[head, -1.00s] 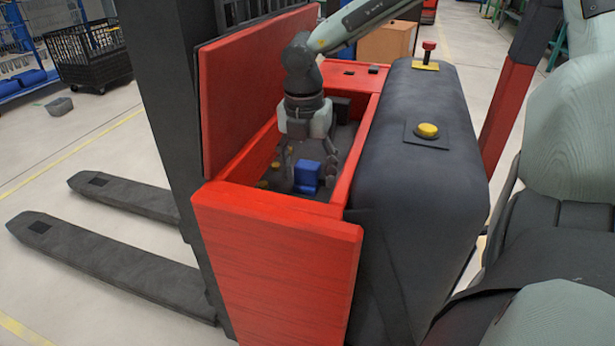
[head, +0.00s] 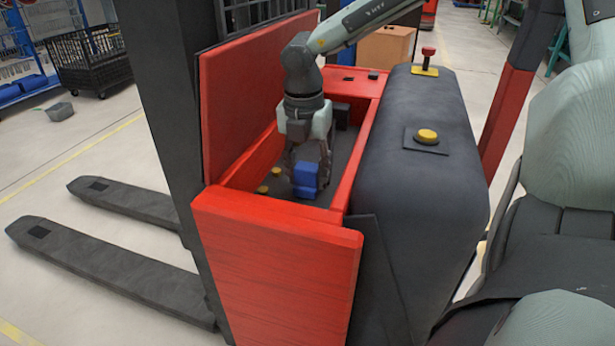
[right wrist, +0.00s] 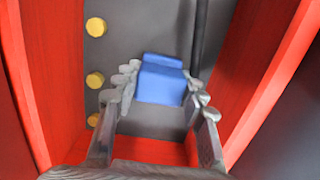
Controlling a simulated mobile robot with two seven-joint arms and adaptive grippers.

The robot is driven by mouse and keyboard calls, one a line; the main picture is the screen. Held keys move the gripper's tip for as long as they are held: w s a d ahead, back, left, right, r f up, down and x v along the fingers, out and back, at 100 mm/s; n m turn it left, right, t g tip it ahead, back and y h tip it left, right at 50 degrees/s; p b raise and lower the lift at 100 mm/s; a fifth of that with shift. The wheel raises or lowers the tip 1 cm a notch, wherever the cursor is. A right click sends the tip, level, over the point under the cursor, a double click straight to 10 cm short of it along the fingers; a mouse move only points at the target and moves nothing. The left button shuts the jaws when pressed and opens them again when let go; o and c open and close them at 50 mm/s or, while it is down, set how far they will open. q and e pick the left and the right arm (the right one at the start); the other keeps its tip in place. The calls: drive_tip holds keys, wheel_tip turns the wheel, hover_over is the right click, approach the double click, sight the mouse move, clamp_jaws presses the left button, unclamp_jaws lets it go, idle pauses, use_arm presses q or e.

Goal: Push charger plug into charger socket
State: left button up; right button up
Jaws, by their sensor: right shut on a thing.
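The blue block (head: 305,178), which looks like the charger plug, is low in the red-walled compartment of the truck. My right gripper (head: 308,176) reaches down into the compartment and is shut on it. In the right wrist view the blue block (right wrist: 161,80) sits between the two fingers (right wrist: 160,92), one on each side. A dark block (head: 342,114) stands at the back of the compartment behind the gripper; I cannot tell whether it is the charger socket. My left gripper is not in view.
Red walls (head: 357,160) close in the compartment, with a raised red lid (head: 250,90) on the left. Round yellow knobs (head: 277,171) lie left of the gripper on the dark floor. A grey cover with a yellow button (head: 427,136) stands to the right.

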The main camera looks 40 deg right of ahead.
sight(307, 166)
wheel_tip(307, 166, up, 17)
idle(0.4)
